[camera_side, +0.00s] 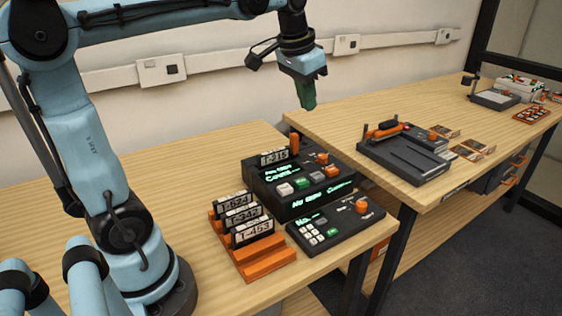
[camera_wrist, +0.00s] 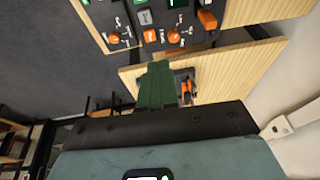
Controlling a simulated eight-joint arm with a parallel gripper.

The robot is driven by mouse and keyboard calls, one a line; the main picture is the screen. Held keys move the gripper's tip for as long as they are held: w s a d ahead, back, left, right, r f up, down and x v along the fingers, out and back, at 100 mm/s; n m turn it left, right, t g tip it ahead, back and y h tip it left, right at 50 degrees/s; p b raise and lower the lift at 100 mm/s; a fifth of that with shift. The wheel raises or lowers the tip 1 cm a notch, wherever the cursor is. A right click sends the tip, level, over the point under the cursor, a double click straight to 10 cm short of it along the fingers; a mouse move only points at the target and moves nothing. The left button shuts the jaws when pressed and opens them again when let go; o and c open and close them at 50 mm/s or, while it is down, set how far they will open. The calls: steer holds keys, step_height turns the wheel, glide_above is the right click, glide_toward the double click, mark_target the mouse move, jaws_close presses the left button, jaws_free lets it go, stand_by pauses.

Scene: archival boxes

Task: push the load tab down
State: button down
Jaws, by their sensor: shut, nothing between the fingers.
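My gripper (camera_side: 306,93) has green fingers that are shut and empty. It hangs in the air above and behind the black control box (camera_side: 262,183), well clear of it. In the wrist view the shut fingers (camera_wrist: 157,84) point toward the gap between two tables. The box carries a slotted plate marked T-215 (camera_side: 274,156), an upright orange lever (camera_side: 294,144), white, green and grey keys, and lit green displays. Its panel also shows at the top of the wrist view (camera_wrist: 160,17). No part is clearly labelled as the load tab, so I cannot tell which piece it is.
An orange rack (camera_side: 265,262) holds several numbered plates left of a small black keypad unit (camera_side: 335,231). On the right table stands a black tray device (camera_side: 404,156) with an orange handle. A gap separates the tables. Bare wood lies at the left.

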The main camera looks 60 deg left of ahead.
mark_target(294, 135)
steer(key=w+a+r+g, duration=0.2)
steer(key=w+a+g, duration=0.1)
steer(key=a, duration=0.8)
steer(key=shift+w+r+h, duration=0.15)
steer(key=shift+w+h, duration=0.25)
steer(key=shift+w, duration=0.4)
step_height(294, 135, down, 14)
stand_by(0.3)
steer(key=shift+f, duration=1.8)
step_height(294, 135, up, 14)
steer(key=shift+r, duration=0.15)
